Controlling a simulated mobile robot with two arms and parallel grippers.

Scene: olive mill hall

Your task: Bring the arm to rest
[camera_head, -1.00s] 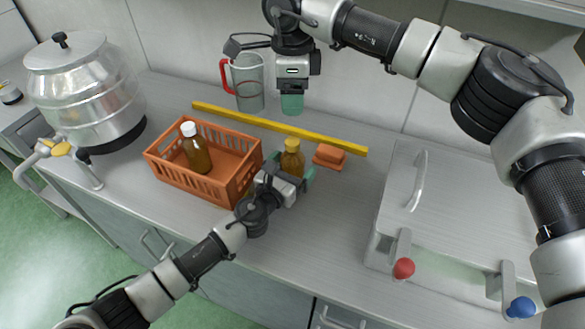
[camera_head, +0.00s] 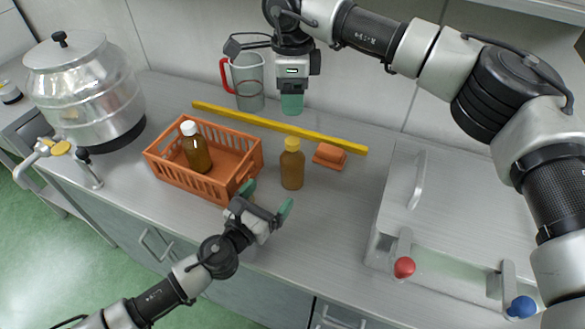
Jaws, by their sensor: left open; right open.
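My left gripper (camera_head: 267,201) is open and empty. It is at the counter's front edge, in front of and apart from a brown bottle with a yellow cap (camera_head: 292,164). That bottle stands upright on the counter, just right of an orange crate (camera_head: 178,177). A brown bottle with a white cap (camera_head: 198,149) stands inside the crate. My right gripper (camera_head: 292,104) points down at the back of the counter, right of the clear jug. It is open, though its fingers overlap from this angle, and nothing shows in it.
A yellow bar (camera_head: 279,127) lies across the counter behind the crate. An orange sponge-like block (camera_head: 330,154) lies to its front. A clear jug with a red handle (camera_head: 247,82) stands at the back. A steel drum (camera_head: 85,95) is left, a lidded steel box (camera_head: 440,200) right.

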